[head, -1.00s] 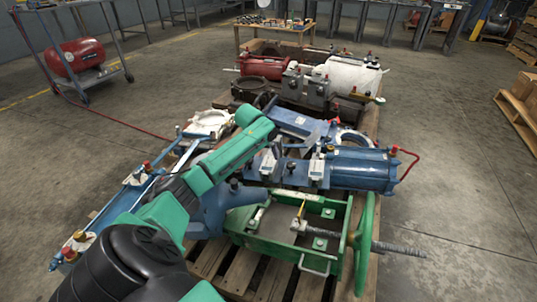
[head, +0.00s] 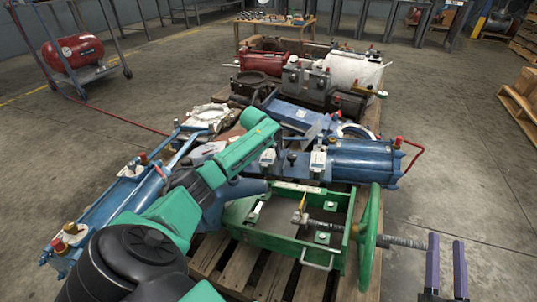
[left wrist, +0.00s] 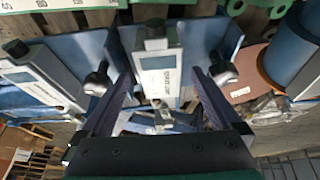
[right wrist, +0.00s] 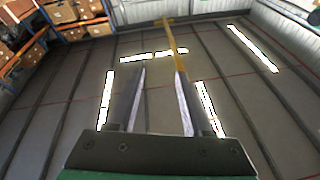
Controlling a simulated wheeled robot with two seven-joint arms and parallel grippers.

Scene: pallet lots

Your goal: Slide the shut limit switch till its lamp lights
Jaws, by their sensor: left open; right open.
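Two white box-shaped limit switches stand on the blue assembly in mid-pallet, a left one (head: 267,158) and a right one (head: 318,161). In the left wrist view one labelled switch (left wrist: 160,80) shows between the fingers of my open left gripper (left wrist: 157,76); I cannot tell whether they touch it. The other switch (left wrist: 45,72) is to the left there, with a round knob beside it. I cannot tell which switch is shut, or make out a lit lamp. My left fingers are hidden in the head view. My right gripper (head: 446,266) is open and empty, off the pallet's right side.
A green frame (head: 270,247) with a handwheel (head: 368,240) stands at the pallet's near side. A blue cylinder (head: 360,164) with a red pipe lies right of the switches. Red and white machines are behind.

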